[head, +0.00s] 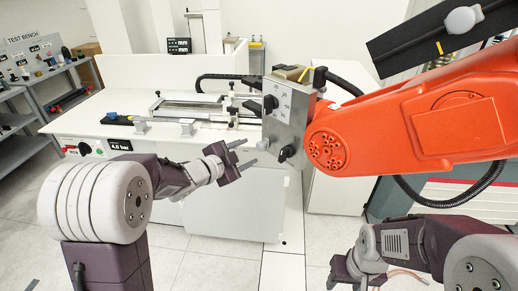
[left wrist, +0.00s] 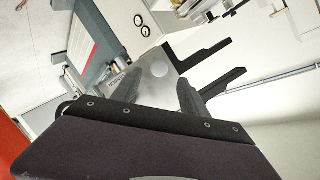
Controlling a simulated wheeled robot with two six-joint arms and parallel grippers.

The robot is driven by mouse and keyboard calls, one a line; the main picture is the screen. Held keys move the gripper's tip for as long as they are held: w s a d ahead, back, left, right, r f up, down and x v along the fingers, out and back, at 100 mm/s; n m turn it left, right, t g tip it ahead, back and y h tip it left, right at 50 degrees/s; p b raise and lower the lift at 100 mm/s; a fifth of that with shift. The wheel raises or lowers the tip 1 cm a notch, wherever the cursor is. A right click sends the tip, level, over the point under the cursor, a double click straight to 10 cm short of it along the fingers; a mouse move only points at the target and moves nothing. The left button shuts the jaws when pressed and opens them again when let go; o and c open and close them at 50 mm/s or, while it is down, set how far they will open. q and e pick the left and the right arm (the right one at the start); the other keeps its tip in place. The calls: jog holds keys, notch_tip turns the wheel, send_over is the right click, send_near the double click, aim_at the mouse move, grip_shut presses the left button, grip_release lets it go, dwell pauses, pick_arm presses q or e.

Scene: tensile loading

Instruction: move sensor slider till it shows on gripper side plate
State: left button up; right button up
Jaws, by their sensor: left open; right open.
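A grey side plate (head: 292,112) with small markings, a black knob and round knobs along its lower edge is at the end of the orange arm in the head view. My left gripper (head: 250,152) is open and empty, just left of the plate's lower knobs. In the left wrist view my left gripper (left wrist: 160,76) shows two dark fingers apart, in front of a metal plate (left wrist: 158,66) with a pale round spot. My right gripper (head: 340,272) is open and low at the bottom, away from the plate.
The orange arm (head: 420,120) fills the right side, with a black bar (head: 420,45) above it. A white test bench (head: 190,78) with a metal fixture stands behind my left gripper. Grey shelves (head: 40,85) are at far left. Floor is clear at the centre.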

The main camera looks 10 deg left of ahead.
aim_at(259, 147)
pick_arm(q)
jog(key=p+x, duration=0.1)
jog(key=x, duration=0.6)
jog(key=shift+w+d+f, duration=0.1)
jog(key=shift+w, duration=0.15)
jog(key=shift+s, duration=0.1)
grip_shut()
dwell(0.9)
